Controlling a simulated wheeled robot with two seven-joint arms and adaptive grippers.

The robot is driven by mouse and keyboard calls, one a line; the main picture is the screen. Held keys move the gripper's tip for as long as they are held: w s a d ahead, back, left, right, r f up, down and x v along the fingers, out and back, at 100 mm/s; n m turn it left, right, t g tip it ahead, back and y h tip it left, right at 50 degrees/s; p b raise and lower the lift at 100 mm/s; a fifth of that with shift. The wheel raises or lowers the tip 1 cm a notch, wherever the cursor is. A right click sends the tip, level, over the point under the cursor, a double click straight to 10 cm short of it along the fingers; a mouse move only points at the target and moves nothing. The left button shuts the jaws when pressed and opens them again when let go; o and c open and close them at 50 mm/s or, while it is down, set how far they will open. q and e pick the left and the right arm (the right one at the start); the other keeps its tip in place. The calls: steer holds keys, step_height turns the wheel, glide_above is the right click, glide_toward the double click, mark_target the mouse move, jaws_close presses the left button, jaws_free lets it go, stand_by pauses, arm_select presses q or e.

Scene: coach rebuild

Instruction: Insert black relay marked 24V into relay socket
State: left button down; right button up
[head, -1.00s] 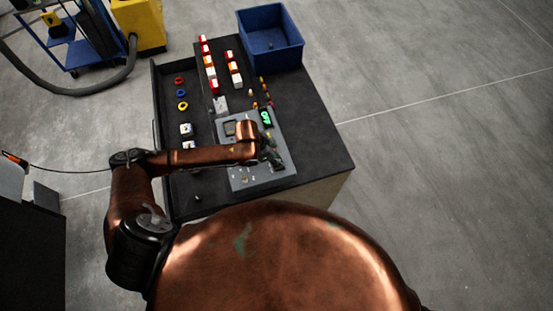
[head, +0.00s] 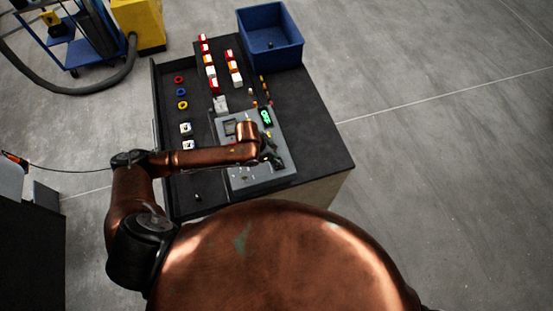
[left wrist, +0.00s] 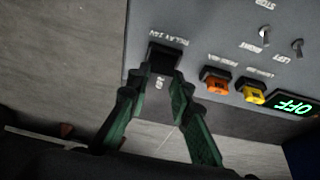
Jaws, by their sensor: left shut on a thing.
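A grey control panel (left wrist: 225,45) carries a spot with printed lettering that seems to read "RELAY 24V". My left gripper (left wrist: 162,74) has green-sided fingers closed on a small black block, the relay (left wrist: 164,56), right at that lettering. The relay is up against the panel; I cannot tell how deep it sits, and the socket behind it is hidden. In the head view my left gripper (head: 268,156) is over the right part of the panel (head: 245,182), and the relay is too small to make out there. My right gripper is not in view.
Beside the relay are orange (left wrist: 215,86) and yellow (left wrist: 251,96) connectors, a green OFF display (left wrist: 293,104) and toggle switches (left wrist: 264,32). Several red, orange and white blocks lie farther back on the black table (head: 315,140). A blue bin (head: 283,58) stands at the back right.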

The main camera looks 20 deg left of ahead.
arm_select(q)
steer(key=shift+f, duration=0.1)
steer(key=c, duration=1.7)
jaws_free()
steer(key=shift+o, duration=0.2)
steer(key=v, duration=1.2)
